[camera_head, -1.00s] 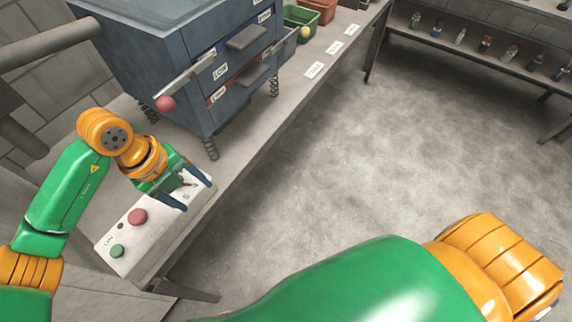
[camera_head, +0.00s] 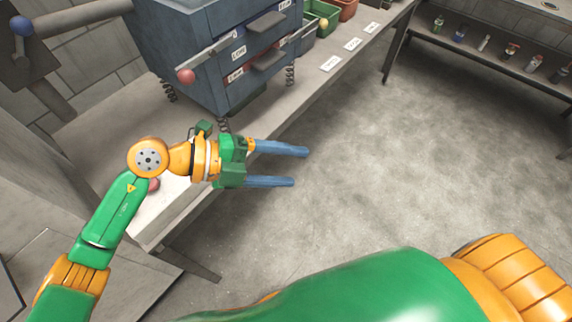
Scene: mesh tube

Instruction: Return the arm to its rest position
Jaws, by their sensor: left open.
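My left arm comes in from the left, and its left gripper (camera_head: 283,166) is open and empty. Its two blue fingers are apart and point right, past the bench edge, over the floor. The control panel (camera_head: 150,225) on the bench lies below and behind my left arm. Its red button (camera_head: 153,184) is mostly hidden by the arm. My right arm (camera_head: 370,290) crosses the bottom of the view in green and orange; its gripper is not in view.
A blue-grey machine (camera_head: 190,45) on springs stands on the bench (camera_head: 225,195), with a red-knobbed lever (camera_head: 186,76) at its front. Green (camera_head: 322,17) and red bins stand beyond it. A shelf (camera_head: 480,62) with several small bottles is at the back right. The floor (camera_head: 400,170) is clear.

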